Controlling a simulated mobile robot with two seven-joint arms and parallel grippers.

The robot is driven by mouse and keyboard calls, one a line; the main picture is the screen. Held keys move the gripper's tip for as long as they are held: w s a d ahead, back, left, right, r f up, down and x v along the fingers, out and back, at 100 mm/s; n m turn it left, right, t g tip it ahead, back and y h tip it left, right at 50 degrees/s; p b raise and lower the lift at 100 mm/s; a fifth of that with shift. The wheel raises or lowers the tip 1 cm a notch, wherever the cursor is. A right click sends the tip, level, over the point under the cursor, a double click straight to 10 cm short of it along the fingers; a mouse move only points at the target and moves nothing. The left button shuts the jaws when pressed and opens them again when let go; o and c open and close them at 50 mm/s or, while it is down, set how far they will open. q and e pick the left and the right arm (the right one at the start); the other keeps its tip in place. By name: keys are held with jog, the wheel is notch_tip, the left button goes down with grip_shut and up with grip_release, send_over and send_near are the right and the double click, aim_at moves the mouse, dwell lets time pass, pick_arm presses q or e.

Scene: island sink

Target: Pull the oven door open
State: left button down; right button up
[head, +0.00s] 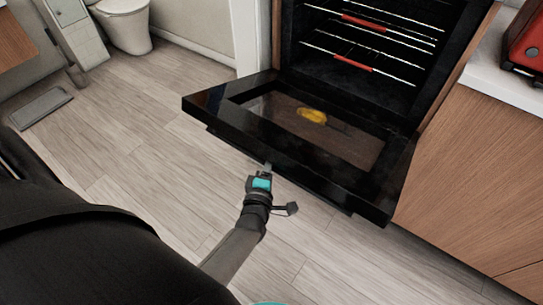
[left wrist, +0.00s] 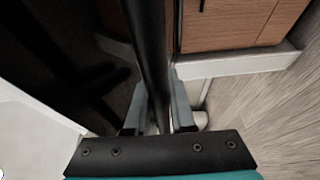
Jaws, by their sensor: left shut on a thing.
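The black oven door (head: 230,115) is swung down to nearly level in the head view, with its brown-tinted window facing up. The oven cavity (head: 345,75) behind it is exposed. My left gripper (head: 266,170) is at the door's front edge. In the left wrist view, its two grey fingers (left wrist: 157,105) are closed around a dark bar, the oven door handle (left wrist: 148,40). In the head view the door's edge largely hides the handle. My right gripper is in neither view.
Wire racks (head: 365,50) with red strips are inside the oven. A wooden cabinet (head: 480,160) with a white counter and a red appliance (head: 525,45) stands right. A white toilet (head: 125,25) is at upper left. The wood floor (head: 140,130) is open on the left.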

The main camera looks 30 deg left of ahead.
pick_arm(q)
jog(key=shift+w+r, duration=0.2)
jog(key=shift+r, duration=0.15)
jog(key=c, duration=0.8)
grip_release()
jog(key=shift+f, duration=0.1)
jog(key=shift+o, duration=0.2)
jog(key=shift+s, duration=0.1)
